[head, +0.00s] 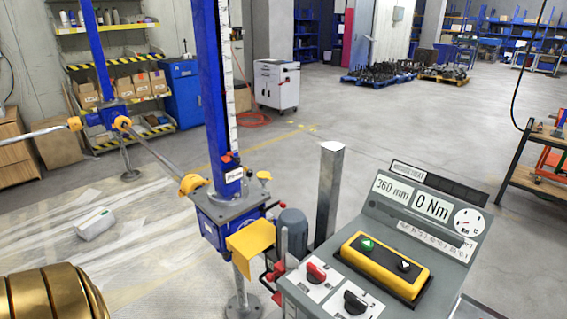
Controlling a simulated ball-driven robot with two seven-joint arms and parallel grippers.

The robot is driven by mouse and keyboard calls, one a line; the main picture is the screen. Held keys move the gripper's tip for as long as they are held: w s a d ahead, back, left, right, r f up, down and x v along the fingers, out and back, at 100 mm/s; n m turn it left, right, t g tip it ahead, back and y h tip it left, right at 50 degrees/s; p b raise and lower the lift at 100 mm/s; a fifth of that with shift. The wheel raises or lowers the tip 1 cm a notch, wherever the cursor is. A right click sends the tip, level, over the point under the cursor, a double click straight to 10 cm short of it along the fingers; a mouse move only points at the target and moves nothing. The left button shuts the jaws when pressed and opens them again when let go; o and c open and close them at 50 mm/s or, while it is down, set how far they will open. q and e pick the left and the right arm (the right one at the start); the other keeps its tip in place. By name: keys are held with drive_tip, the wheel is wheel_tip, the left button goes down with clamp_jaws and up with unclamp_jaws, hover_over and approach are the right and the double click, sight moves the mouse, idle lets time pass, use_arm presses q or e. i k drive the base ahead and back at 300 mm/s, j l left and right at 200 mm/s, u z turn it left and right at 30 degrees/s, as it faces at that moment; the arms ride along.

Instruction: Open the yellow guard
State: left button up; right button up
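A yellow box-like cover (250,241) sits on the front right of the blue screw jack (226,212); it looks like the guard and appears closed. What is under it is hidden. To its right, the grey control console (440,239) carries a yellow-edged button panel (385,265) with a green up-arrow button and a black down-arrow button. Its displays read 360 mm and 0 Nm. Neither of my grippers shows in the head view.
A grey motor (293,232) and red-knobbed parts sit between jack and console. A metal post (328,190) stands behind the console. A shaft (155,153) links to a second jack (107,117). A pale block (94,223) lies on the floor. Open floor lies behind.

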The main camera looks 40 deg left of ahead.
sight(248, 242)
drive_tip(key=u, duration=1.75)
